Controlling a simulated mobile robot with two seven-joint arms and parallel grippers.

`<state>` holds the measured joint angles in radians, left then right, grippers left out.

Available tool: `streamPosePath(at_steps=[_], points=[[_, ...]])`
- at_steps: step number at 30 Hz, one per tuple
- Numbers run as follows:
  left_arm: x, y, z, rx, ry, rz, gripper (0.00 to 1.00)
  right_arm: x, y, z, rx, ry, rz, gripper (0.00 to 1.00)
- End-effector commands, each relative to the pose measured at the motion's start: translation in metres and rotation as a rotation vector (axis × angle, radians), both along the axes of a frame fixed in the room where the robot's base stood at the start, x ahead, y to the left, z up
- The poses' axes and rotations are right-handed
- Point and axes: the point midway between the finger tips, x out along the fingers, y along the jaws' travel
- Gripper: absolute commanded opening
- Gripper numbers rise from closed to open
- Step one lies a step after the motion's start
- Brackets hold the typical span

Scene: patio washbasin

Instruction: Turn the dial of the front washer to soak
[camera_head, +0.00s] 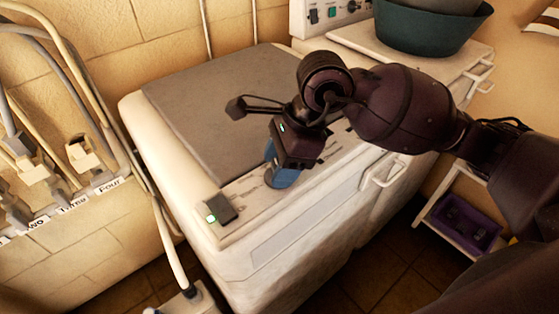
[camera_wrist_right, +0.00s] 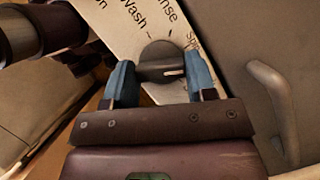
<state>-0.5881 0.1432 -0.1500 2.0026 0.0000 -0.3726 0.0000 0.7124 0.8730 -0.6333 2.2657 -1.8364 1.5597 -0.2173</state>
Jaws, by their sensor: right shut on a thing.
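The front washer (camera_head: 270,240) is a white machine with a grey lid and a control panel along its front edge. Its dark round dial (camera_wrist_right: 160,62) shows in the right wrist view, with a short pale mark near its right side. Panel words read "Wash", a partly cut "Rinse" and a partly cut "Spin"; I see no "Soak". My right gripper (camera_wrist_right: 161,78) has its blue fingers on either side of the dial, shut on it. In the head view the right gripper (camera_head: 283,175) points down at the panel and hides the dial. My left gripper is not in view.
A dark switch with a green light (camera_head: 221,207) sits at the panel's left end. A second machine behind carries a dark green basin (camera_head: 430,28). A low shelf holds a purple tray (camera_head: 462,222) at right.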

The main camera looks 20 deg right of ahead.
Motion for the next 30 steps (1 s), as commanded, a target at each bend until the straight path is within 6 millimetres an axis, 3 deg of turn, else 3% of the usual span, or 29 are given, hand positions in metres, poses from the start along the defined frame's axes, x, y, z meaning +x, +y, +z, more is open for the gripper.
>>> streamPosePath(at_steps=[12,29,30], points=[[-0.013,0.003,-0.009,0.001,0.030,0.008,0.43,0.000,0.000,0.001,0.001,-0.002,-0.217,0.27],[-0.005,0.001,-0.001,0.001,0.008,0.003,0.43,0.000,0.000,0.001,0.001,-0.002,-0.255,0.27],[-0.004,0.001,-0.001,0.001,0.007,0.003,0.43,0.000,0.000,0.001,0.000,-0.002,-0.255,0.53]])
